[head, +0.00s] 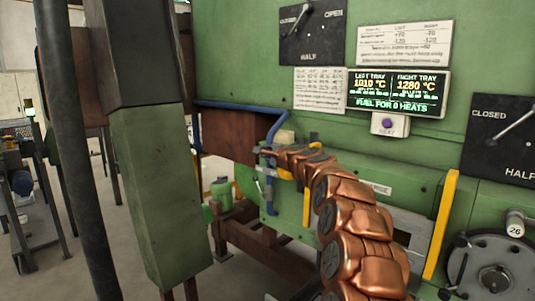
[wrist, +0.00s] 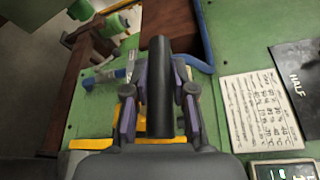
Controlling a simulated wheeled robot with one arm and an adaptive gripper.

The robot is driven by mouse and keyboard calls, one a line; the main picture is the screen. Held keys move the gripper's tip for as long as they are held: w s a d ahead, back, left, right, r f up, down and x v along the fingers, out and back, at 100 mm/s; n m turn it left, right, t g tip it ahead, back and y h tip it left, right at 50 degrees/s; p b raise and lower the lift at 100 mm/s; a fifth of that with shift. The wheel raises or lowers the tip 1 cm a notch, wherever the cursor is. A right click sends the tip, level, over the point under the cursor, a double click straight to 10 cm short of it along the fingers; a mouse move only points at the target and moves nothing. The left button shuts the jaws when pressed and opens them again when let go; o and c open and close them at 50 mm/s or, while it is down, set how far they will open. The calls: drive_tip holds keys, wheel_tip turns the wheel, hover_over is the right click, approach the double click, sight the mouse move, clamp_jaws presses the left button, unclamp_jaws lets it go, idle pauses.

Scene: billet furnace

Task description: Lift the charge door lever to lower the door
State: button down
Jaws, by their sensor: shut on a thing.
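My gripper (wrist: 160,112) is in the middle of the wrist view, with its purple-grey fingers on both sides of a dark cylindrical grip (wrist: 159,70). It is shut on this grip, which looks like the charge door lever's handle. In the head view my gripper (head: 269,158) is small, at the end of my copper-coloured arm, close to the green furnace front. The lever there is mostly hidden by the gripper. A label ending in "RGE" (head: 376,188) sits on the furnace behind my arm. My arm covers much of the area below it, so the door's position is unclear.
A blue pipe (head: 238,105) runs beside a rusty brown panel (head: 230,135). Yellow upright bars (head: 441,225) stand on the furnace front. A display (head: 398,93) and dial plates are above. A green column (head: 165,190) stands at left; a handwheel (head: 490,272) is at lower right.

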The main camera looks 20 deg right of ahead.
drive_tip(key=shift+r, duration=0.45)
drive_tip(key=c, duration=1.4)
unclamp_jaws()
drive_tip(key=shift+d, duration=0.1)
drive_tip(key=o, duration=0.4)
drive_tip(key=shift+d, duration=0.1)
drive_tip(key=shift+f, duration=0.2)
drive_tip(key=shift+v, duration=5.95)
